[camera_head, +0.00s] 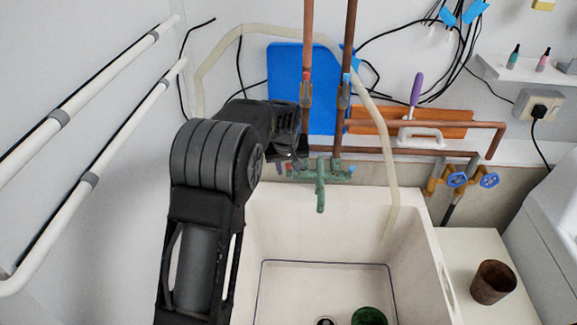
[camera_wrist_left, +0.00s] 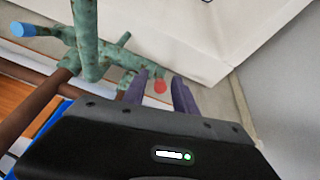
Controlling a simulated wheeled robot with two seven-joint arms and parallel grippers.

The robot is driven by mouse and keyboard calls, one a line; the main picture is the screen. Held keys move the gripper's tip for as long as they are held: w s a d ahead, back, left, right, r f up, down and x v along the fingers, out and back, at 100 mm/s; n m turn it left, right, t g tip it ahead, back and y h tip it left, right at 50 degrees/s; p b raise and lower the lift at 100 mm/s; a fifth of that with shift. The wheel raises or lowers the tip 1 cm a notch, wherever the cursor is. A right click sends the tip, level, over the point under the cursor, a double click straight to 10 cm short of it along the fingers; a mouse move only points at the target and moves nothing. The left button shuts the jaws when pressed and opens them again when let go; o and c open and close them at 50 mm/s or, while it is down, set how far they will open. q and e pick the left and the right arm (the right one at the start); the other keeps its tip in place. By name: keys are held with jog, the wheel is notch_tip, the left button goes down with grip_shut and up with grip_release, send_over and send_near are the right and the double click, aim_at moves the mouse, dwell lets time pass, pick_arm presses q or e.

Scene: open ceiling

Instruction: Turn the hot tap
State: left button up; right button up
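The green, worn tap (camera_head: 320,178) is on the wall above the white sink, its spout pointing down. Its blue-tipped handle (camera_head: 351,170) is on the right in the head view. In the left wrist view, the tap (camera_wrist_left: 88,45) shows at upper left, with the red-tipped hot handle (camera_wrist_left: 160,87) near the middle. My left gripper (camera_wrist_left: 160,85) is open, its two fingers apart on either side of the red tip in the picture. I cannot tell whether they touch it. In the head view my left gripper (camera_head: 293,158) is at the tap's left end. My right gripper is out of view.
Copper pipes (camera_head: 337,100) rise above the tap. A beige hose (camera_head: 392,180) hangs into the sink (camera_head: 430,235) on the right. A blue board (camera_head: 285,85) leans behind. A brown cup (camera_head: 493,282) stands right of the sink. White rails (camera_head: 90,95) run along the left wall.

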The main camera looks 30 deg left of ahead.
pick_arm(q)
jog(key=shift+x, duration=0.8)
grip_shut()
dwell(0.9)
